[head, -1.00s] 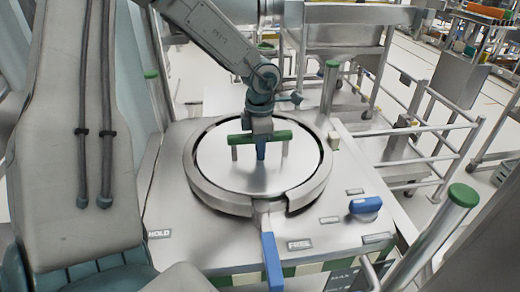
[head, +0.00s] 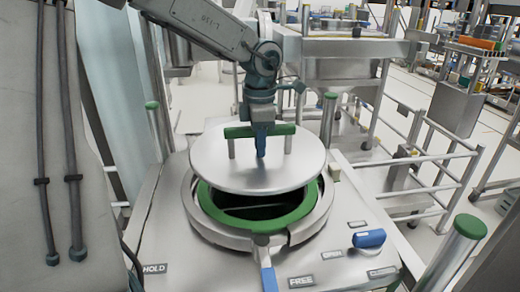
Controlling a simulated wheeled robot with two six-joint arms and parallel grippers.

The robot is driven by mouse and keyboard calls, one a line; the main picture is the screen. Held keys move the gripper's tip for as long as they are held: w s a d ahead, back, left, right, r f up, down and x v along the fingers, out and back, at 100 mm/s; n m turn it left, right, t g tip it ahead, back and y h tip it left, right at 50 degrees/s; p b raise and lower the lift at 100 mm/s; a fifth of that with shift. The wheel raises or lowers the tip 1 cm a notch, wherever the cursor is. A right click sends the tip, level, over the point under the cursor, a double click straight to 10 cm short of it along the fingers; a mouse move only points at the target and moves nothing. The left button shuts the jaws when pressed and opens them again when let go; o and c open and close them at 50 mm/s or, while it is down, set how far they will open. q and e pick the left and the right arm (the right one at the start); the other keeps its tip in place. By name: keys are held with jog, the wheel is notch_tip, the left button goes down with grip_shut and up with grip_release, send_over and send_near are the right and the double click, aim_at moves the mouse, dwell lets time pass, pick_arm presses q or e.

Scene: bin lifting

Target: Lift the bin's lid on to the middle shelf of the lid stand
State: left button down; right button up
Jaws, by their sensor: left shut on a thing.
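The bin's lid (head: 235,175), a round silver disc with a green bar handle (head: 236,132), hangs above the bin's mouth. My left gripper (head: 261,146) is shut on the handle at about its middle. The lid is clear of the green ring (head: 272,222) around the bin's opening, and the dark inside shows below the lid's front edge. The lid covers the back of the opening from view. My right gripper is not in view. I cannot make out the lid stand for certain.
A metal collar (head: 197,222) surrounds the opening, with a blue lever (head: 269,279) at its front. A blue knob (head: 369,238) sits on the bin top at the right. Green-capped posts (head: 465,240) stand at the corners. Metal railings (head: 425,160) and a steel cart (head: 345,60) stand beyond.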

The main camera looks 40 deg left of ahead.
pick_arm(q)
jog(key=shift+w+r, duration=0.1)
jog(key=shift+r, duration=0.15)
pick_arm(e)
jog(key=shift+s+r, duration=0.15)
pick_arm(q)
jog(key=shift+r+p, duration=1.2)
jog(key=shift+r, duration=0.4)
jog(key=shift+r+p, duration=0.6)
jog(key=shift+r, duration=0.4)
jog(key=shift+r+p, duration=1.25)
jog(key=shift+r, duration=0.25)
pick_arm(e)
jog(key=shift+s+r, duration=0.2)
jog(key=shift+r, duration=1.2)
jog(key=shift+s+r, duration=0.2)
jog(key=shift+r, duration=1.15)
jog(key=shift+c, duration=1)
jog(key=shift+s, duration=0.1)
